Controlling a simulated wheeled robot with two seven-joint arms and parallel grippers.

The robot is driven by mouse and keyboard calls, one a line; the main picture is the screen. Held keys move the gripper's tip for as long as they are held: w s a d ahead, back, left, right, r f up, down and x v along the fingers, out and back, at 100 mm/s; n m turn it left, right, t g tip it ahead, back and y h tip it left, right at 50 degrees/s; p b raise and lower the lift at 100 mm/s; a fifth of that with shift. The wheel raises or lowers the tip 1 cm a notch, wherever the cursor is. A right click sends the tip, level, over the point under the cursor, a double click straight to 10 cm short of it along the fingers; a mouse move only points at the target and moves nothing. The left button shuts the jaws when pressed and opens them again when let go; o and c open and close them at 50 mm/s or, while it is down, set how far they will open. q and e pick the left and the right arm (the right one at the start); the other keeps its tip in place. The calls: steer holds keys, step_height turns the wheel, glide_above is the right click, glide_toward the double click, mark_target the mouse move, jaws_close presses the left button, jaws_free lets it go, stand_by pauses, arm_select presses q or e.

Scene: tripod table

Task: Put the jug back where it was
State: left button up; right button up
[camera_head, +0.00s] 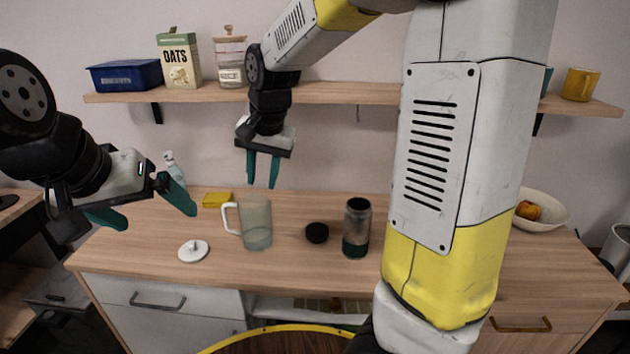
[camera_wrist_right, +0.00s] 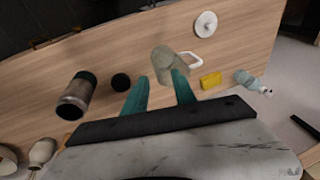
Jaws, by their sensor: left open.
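The clear glass jug (camera_head: 257,226) stands upright on the wooden counter (camera_head: 130,250), its white handle to the left. It also shows in the right wrist view (camera_wrist_right: 165,62), beyond my right fingertips. A round white lid with a knob (camera_head: 193,250) lies on the counter left of the jug; it shows in the right wrist view (camera_wrist_right: 206,24) too. My right gripper (camera_head: 262,182) is pointed down above the jug, fingers apart, nothing between them. My left gripper (camera_head: 145,210) is open and empty at the left, apart from the jug.
A dark-based canister (camera_head: 357,230) and a black round lid (camera_head: 317,233) stand right of the jug. A yellow sponge (camera_head: 216,199) and spray bottle (camera_head: 173,170) are behind left. A fruit bowl (camera_head: 545,210) is far right. The shelf (camera_head: 345,93) holds an oats box (camera_head: 180,62).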

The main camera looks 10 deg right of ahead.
steer(key=s+d+r+n+t, duration=0.1)
steer(key=s+d+r+n, duration=0.1)
steer(key=s+d, duration=0.3)
steer(key=s+d+r+n+t, duration=0.2)
steer(key=s+d, duration=0.3)
steer(key=s, duration=0.7)
steer(key=shift+s+d+r+n+y, duration=0.25)
steer(key=shift+r+n+y, duration=0.05)
steer(key=shift+r, duration=0.55)
